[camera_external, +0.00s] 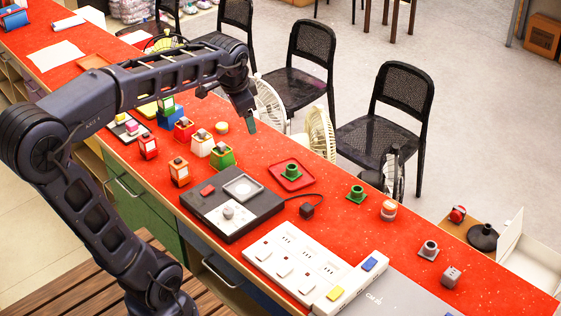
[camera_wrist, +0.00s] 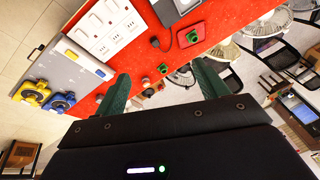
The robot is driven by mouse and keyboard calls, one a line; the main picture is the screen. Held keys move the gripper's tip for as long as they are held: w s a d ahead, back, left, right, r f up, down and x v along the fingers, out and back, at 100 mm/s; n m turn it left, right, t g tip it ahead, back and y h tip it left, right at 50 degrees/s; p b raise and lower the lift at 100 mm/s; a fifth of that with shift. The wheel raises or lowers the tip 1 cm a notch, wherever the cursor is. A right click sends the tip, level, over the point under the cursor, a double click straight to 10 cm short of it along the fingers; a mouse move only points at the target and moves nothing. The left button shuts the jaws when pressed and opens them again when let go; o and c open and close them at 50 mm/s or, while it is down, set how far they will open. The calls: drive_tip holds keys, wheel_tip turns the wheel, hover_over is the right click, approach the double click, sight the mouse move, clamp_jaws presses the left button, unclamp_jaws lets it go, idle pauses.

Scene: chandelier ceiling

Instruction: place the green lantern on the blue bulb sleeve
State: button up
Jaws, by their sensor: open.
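A small green lantern (camera_external: 167,104) with a pale panel shows at the blue block-like piece (camera_external: 171,120), left of centre in the external view. It looks set on top of that piece, but I cannot tell whether it rests on it or stands behind. A second green lantern-like piece (camera_external: 222,157) stands nearer, beside a white lantern (camera_external: 202,144). I cannot surely tell which blue part is the bulb sleeve. My gripper (camera_external: 250,115) is above the counter's far edge, right of and apart from both green pieces. In the wrist view its green fingers (camera_wrist: 163,90) are spread and empty.
Red lanterns (camera_external: 148,147) and an orange lantern (camera_external: 179,172) crowd the red counter nearby. A grey device (camera_external: 232,203), a red tray (camera_external: 291,175) with a green sleeve, and a white socket panel (camera_external: 297,262) lie to the right. Fans (camera_external: 320,130) stand beyond the edge.

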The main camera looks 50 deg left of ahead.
drive_tip(key=s+d+f+n, duration=0.1)
drive_tip(key=s+d+f, duration=0.1)
drive_tip(key=s, duration=0.3)
drive_tip(key=s+d+f+n, duration=0.1)
drive_tip(key=s+d+f, duration=0.1)
drive_tip(key=s+f, duration=0.2)
drive_tip(key=s+d+f+n+t+h, duration=0.1)
drive_tip(key=s+d+f+n, duration=0.1)
drive_tip(key=s, duration=0.3)
drive_tip(key=shift+s+d+f, duration=0.25)
drive_tip(key=shift+s+f, duration=0.05)
drive_tip(key=shift+f, duration=0.2)
